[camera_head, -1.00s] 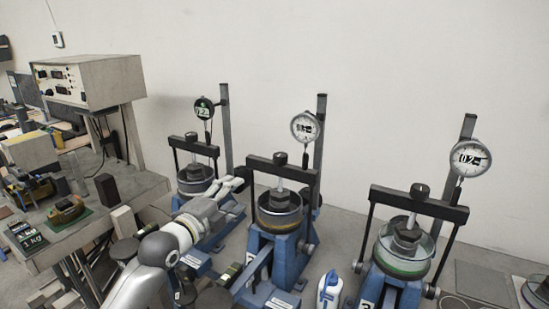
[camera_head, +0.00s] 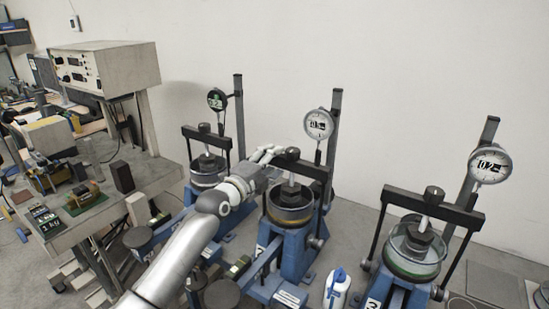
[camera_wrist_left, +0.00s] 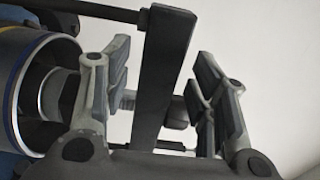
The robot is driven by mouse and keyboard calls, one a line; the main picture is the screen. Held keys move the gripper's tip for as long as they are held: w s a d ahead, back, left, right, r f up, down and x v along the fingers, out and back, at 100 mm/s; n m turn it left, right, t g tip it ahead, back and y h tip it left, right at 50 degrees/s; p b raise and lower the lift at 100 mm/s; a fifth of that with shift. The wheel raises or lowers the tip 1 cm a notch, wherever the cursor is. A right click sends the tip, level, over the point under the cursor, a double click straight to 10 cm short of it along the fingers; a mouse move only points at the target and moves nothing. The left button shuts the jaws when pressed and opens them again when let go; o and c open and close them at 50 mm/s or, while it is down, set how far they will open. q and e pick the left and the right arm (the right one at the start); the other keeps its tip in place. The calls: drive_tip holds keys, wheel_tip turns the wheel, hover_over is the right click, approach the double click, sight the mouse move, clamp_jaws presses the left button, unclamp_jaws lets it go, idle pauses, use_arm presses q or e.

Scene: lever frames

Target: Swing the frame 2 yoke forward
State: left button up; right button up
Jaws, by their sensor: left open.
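The frame 2 yoke (camera_head: 312,170) is a dark crossbar with side rods, upright over the round cell (camera_head: 289,207) on the middle blue stand (camera_head: 297,255). My left gripper (camera_head: 268,154) is at the left end of this crossbar and hides part of it. In the left wrist view the dark yoke bar (camera_wrist_left: 166,62) passes between the two spread fingers of my left gripper (camera_wrist_left: 160,82). The gripper is open, and a gap shows on the bar's right side. The metal cell (camera_wrist_left: 42,85) is at the left of that view. My right gripper is out of view.
Similar frames stand on the left (camera_head: 208,162) and right (camera_head: 420,240), each with a dial gauge on a post. The middle dial gauge (camera_head: 319,124) is above the yoke.

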use_arm(q)
drive_tip(key=shift+x, duration=0.85)
drive_tip(key=shift+f, duration=0.1)
clamp_jaws()
